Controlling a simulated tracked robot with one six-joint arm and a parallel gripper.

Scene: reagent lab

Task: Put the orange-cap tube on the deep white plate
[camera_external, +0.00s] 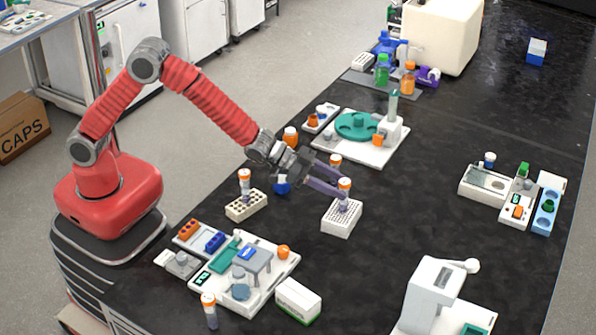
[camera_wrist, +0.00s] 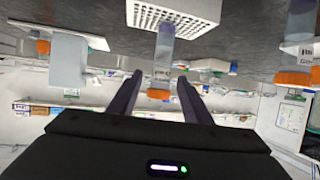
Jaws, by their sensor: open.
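An orange-cap tube (camera_external: 344,196) stands upright at the deep white plate (camera_external: 339,230), a white block with a grid of holes. In the inverted wrist view the tube (camera_wrist: 163,50) overlaps the white plate (camera_wrist: 200,10), and its orange cap lies between my fingers. My gripper (camera_external: 338,183) is open, with its purple fingers on either side of the tube near cap height; gaps show on both sides in the wrist view (camera_wrist: 159,78). The tube's lower end is partly hard to make out against the plate.
Another orange-cap tube (camera_external: 245,185) stands in a beige rack (camera_external: 246,208) to the left. Another (camera_external: 209,309) stands at the front left. An orange-capped item (camera_external: 336,160) is behind my gripper. A white-and-green box (camera_external: 298,300) sits in front. The black counter right of the plate is clear.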

